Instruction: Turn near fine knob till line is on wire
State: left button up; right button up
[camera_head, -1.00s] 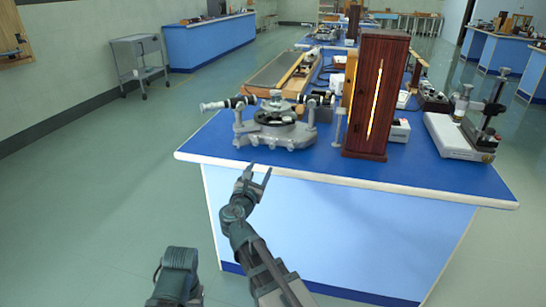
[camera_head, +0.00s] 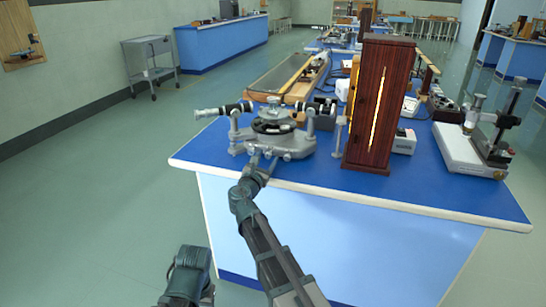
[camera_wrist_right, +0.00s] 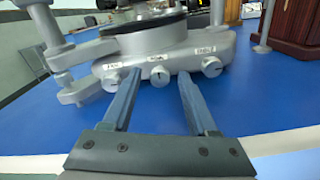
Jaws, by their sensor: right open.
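The grey spectrometer (camera_head: 272,132) stands at the near left of the blue bench, with its black telescope tube pointing left. In the right wrist view, its base (camera_wrist_right: 190,52) carries a left knob (camera_wrist_right: 112,78), a middle knob (camera_wrist_right: 160,78) and a right knob (camera_wrist_right: 212,66). Each has a small white label above it, too small to read surely. My right gripper (camera_head: 262,160) is open at the base's near side. In the right wrist view its fingers (camera_wrist_right: 158,82) lie on either side of the middle knob; contact is unclear. The wire and line do not show. My left gripper is not in view.
A tall wooden case (camera_head: 372,115) with a bright slit stands right of the spectrometer. A thin grey post (camera_head: 339,135) stands between them. A white-based instrument (camera_head: 468,152) is at the right. The bench's front edge (camera_head: 330,195) runs below my right gripper.

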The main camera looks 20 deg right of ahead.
jog(key=shift+w, duration=0.1)
jog(key=shift+d, duration=0.1)
grip_shut()
jog(key=shift+m, duration=0.4)
jog(key=m, duration=0.4)
jog(key=shift+m, duration=0.4)
jog(key=m, duration=0.6)
dwell(0.4)
grip_release()
